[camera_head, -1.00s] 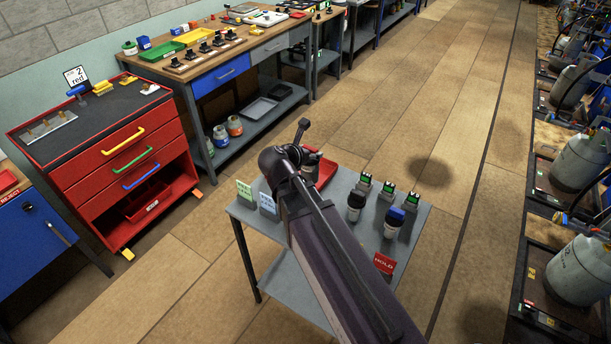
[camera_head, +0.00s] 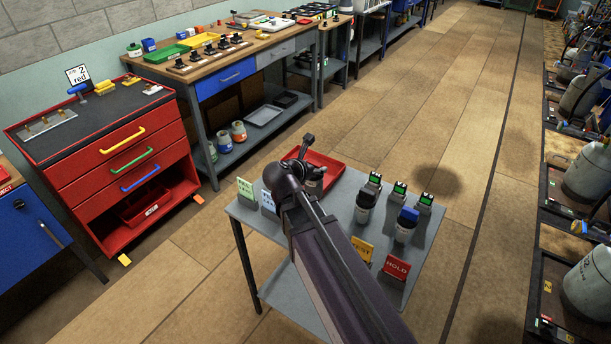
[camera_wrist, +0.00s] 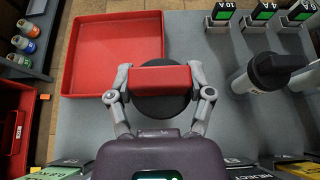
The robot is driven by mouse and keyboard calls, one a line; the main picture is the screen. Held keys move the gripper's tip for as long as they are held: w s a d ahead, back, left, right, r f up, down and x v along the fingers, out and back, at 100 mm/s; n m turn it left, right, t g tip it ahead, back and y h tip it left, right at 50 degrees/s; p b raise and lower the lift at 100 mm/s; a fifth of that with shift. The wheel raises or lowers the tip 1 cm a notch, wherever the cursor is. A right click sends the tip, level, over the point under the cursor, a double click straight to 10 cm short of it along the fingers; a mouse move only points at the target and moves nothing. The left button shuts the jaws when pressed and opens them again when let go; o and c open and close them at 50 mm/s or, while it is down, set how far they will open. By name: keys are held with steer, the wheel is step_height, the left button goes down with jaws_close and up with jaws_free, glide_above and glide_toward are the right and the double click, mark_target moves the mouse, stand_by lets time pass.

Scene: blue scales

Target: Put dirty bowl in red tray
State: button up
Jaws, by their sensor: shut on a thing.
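The red tray (camera_head: 335,160) lies on the grey cart top beyond my gripper; in the wrist view the tray (camera_wrist: 112,50) is at upper left and its visible floor is bare. My gripper (camera_wrist: 160,78) is shut on a red block-like piece (camera_wrist: 160,76) with a dark round body (camera_wrist: 162,106) beneath it. This held thing is just right of the tray's right wall. I cannot tell whether its base touches the cart. No thing clearly recognisable as a dirty bowl shows. In the head view my arm partly hides the gripper (camera_head: 309,172).
On the cart (camera_head: 338,215), right of my gripper, stand a dark-lidded container (camera_wrist: 265,75), a blue-topped container (camera_head: 406,225) and small devices with green displays (camera_head: 399,190). A HOLD sign (camera_head: 396,268) and a yellow sign (camera_head: 362,248) stand along the near edge. A red cabinet (camera_head: 110,160) is left.

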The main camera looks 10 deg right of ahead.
steer(key=w+d+f+b, duration=0.1)
steer(key=w, duration=1.3)
steer(key=shift+w+f, duration=0.2)
steer(key=shift+w, duration=0.15)
steer(key=shift+w, duration=0.1)
steer(key=shift+w+f+b, duration=0.3)
steer(key=shift+f+b, duration=0.65)
steer(key=shift+b, duration=0.1)
steer(key=shift+w+f+b, duration=0.25)
steer(key=shift+f+b, duration=0.65)
steer(key=shift+b, duration=0.1)
steer(key=shift+f, duration=0.1)
steer(key=o, duration=1.3)
